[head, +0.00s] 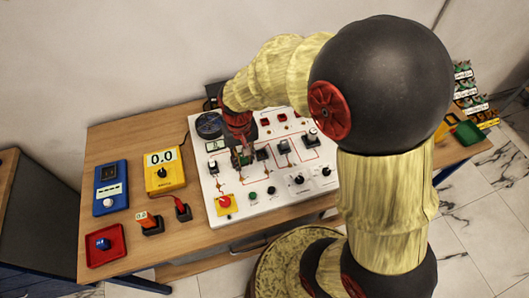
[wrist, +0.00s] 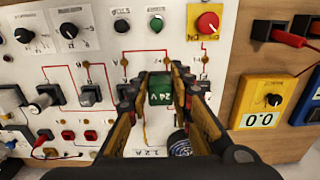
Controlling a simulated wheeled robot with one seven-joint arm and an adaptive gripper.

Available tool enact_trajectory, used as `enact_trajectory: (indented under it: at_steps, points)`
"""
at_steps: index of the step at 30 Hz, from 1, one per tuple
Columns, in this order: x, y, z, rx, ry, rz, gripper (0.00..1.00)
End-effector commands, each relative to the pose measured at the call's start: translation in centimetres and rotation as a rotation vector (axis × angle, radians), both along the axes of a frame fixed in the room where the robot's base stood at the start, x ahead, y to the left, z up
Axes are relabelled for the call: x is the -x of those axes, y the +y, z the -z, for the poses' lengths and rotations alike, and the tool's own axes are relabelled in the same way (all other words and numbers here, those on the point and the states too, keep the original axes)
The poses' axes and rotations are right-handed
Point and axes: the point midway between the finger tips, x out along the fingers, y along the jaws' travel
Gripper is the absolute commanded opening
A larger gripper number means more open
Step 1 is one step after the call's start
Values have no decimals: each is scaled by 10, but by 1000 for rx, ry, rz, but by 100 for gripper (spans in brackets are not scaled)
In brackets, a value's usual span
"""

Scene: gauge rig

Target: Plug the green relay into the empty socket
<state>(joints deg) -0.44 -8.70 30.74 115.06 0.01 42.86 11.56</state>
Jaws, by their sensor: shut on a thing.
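The green relay (wrist: 160,88), a small block with light lettering, sits between the two fingers of my gripper (wrist: 160,76) in the wrist view. The fingers are shut on its sides. In the head view my gripper (head: 240,158) points down at the left-middle part of the white panel (head: 262,205). The relay is largely hidden there by the fingers. The empty socket is not clearly visible; the fingers and relay cover the panel beneath them. I cannot tell whether the relay touches the panel or is above it.
Dark plugged modules (wrist: 88,93) stand in the same row beside my gripper. A red button on a yellow plate (head: 225,204) and black knobs (head: 299,180) rise from the panel. A yellow meter (head: 163,171), blue meter (head: 110,187) and red tray (head: 105,245) lie left.

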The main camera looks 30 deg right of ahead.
Motion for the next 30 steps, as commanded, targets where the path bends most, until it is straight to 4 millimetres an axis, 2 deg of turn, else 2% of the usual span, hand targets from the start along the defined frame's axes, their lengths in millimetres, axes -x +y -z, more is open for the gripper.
enact_trajectory:
  at_steps: [10,15,18,26,30]
  points:
    - [-42,-66,37,0,3,7,0]
    - [-55,-85,67,-1,4,2,0]
    - [-60,-93,77,-1,3,3,0]
    - [-67,-102,90,0,2,0,0]
    - [-68,-105,110,-1,5,0,0]
